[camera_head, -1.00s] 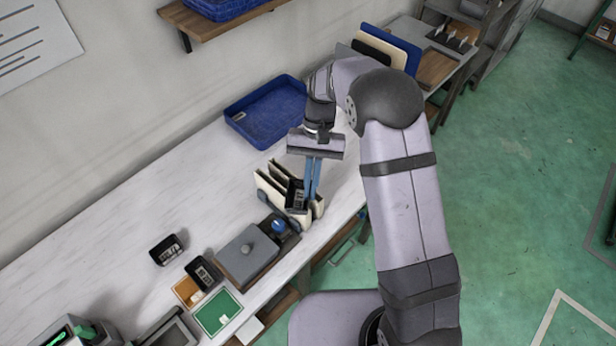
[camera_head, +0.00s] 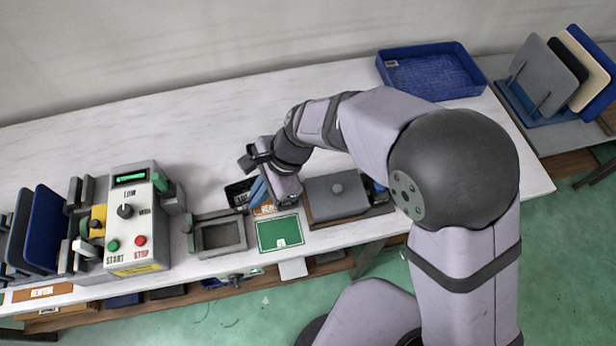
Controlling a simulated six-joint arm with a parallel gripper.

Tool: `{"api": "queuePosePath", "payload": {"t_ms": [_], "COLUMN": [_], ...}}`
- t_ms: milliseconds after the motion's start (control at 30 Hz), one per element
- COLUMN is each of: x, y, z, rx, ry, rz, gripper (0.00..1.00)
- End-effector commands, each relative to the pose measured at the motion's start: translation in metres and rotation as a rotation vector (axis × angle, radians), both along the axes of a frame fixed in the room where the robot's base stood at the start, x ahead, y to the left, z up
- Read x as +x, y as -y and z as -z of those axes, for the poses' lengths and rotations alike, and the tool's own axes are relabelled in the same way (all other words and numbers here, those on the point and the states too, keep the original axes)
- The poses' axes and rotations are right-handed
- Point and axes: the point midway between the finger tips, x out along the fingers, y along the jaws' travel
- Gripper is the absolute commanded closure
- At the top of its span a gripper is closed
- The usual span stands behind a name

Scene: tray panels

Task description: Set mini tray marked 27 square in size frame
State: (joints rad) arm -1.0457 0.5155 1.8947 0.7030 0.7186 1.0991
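A black mini tray (camera_head: 237,194) with a pale label lies on the white bench; its number is too small to read. My gripper (camera_head: 257,191) points down with blue fingers at the tray's right side. I cannot tell whether the fingers hold it, touch it or stand in front of it. The grey size frame (camera_head: 218,251) with a rectangular opening sits at the bench's front edge, to the lower left of my gripper. Its opening looks empty. An orange panel (camera_head: 266,209) shows partly under my gripper; anything on it is mostly hidden.
A green panel (camera_head: 279,233) lies right of the size frame. A grey lidded block (camera_head: 336,195) stands farther right. A control box (camera_head: 137,220) with dial and buttons stands left. A blue tray (camera_head: 430,72) is at the back. The bench behind my gripper is clear.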

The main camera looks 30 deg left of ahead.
Motion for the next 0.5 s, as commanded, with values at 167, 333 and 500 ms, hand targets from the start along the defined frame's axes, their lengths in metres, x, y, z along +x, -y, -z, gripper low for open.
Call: {"api": "queuePosePath", "payload": {"t_ms": [167, 333, 500], "x": [-0.059, -0.089, -0.101], "y": [-0.020, -0.027, -0.030], "z": [0.014, 0.017, 0.018], "rx": [0.007, 0.010, 0.010], "ry": [0.004, 0.008, 0.008], "rz": [0.084, 0.142, 0.170], "gripper": [1.00, 1.00, 1.00]}}
